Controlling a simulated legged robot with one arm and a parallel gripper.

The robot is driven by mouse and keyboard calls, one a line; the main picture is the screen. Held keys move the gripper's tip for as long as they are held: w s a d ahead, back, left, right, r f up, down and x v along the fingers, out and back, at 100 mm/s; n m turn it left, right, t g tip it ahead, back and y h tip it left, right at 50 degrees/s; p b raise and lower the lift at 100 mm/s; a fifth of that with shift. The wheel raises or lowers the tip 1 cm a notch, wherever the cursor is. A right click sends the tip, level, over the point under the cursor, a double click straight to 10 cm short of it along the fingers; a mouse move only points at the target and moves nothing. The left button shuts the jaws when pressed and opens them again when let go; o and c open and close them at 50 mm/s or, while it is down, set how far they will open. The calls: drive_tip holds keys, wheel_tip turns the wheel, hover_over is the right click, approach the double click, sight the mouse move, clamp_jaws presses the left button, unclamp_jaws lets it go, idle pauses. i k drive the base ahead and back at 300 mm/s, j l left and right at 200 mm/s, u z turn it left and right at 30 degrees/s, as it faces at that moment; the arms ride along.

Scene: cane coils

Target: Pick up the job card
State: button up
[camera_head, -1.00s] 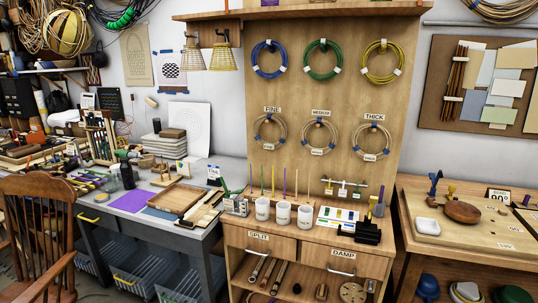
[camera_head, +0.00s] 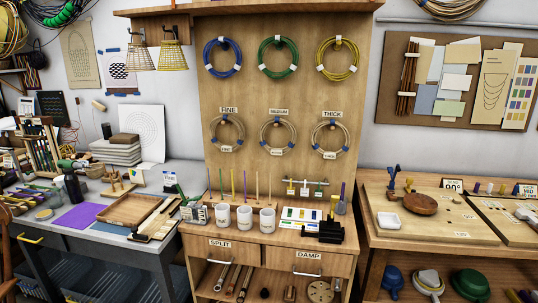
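No card is readable as the job card. A white card with coloured marks (camera_head: 301,215) lies on the top of the wooden cabinet, right of the white cups and beside a black block. A small upright card (camera_head: 169,180) stands at the back of the grey bench. A small patterned card or box (camera_head: 194,213) stands at the cabinet's left front edge. I cannot tell which of these is the job card. My gripper is not in view.
The wooden cabinet (camera_head: 272,239) has drawers marked SPLIT and DAMP. Three white cups (camera_head: 244,217) stand on it, with thin sticks behind. Cane coils (camera_head: 278,54) hang on the board above. A grey bench (camera_head: 140,246) is left, a wooden table (camera_head: 440,239) right.

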sight(169, 177)
drive_tip(key=i+j+u, duration=0.15)
drive_tip(key=j, duration=0.3)
drive_tip(key=i+j+u, duration=0.2)
drive_tip(key=i+j, duration=0.15)
drive_tip(key=i+j+u, duration=0.15)
drive_tip(key=i+j, duration=0.15)
drive_tip(key=j, duration=0.2)
drive_tip(key=z, duration=1.25)
